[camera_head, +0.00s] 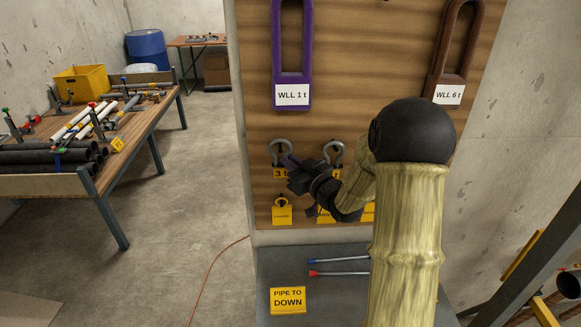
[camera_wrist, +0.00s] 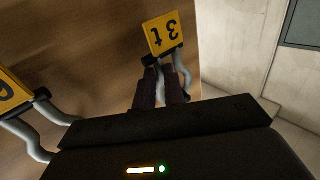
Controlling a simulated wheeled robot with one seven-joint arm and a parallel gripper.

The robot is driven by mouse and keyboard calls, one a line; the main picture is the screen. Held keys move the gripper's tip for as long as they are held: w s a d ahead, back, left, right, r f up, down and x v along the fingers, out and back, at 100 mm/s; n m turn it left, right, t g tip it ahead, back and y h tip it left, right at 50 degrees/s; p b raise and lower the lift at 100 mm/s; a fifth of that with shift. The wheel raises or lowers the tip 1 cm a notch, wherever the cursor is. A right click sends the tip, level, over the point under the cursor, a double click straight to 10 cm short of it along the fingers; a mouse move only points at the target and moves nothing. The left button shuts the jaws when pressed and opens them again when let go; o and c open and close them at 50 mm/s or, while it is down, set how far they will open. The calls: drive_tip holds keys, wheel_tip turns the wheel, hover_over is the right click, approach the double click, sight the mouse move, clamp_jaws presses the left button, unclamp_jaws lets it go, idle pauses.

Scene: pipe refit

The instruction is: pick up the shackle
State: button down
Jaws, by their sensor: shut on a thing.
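A grey metal shackle (camera_head: 281,146) hangs on the wooden board at the left, by a yellow tag marked 3 t. My gripper (camera_head: 290,167) reaches in from the right in front of the board and is shut on this shackle. In the wrist view the dark fingers (camera_wrist: 161,84) close around the grey shackle (camera_wrist: 184,70) just under the 3 t tag (camera_wrist: 165,33). The fingers hide part of the shackle. The shackle is still at the board.
A second grey shackle (camera_head: 334,153) hangs close to the right of my gripper. Purple (camera_head: 278,50) and brown (camera_head: 437,80) slings hang above. Below is a grey shelf (camera_head: 330,295) with a blue-ended and a red-ended rod. A pipe-laden table (camera_head: 140,140) stands left.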

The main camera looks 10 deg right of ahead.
drive_tip(key=s+a+b, duration=0.1)
drive_tip(key=s+b, duration=0.5)
drive_tip(key=s, duration=0.2)
drive_tip(key=s+a+b, duration=0.2)
drive_tip(key=s+b, duration=0.5)
drive_tip(key=s, duration=0.2)
drive_tip(key=shift+a, duration=0.25)
drive_tip(key=shift+f, duration=0.1)
idle(0.9)
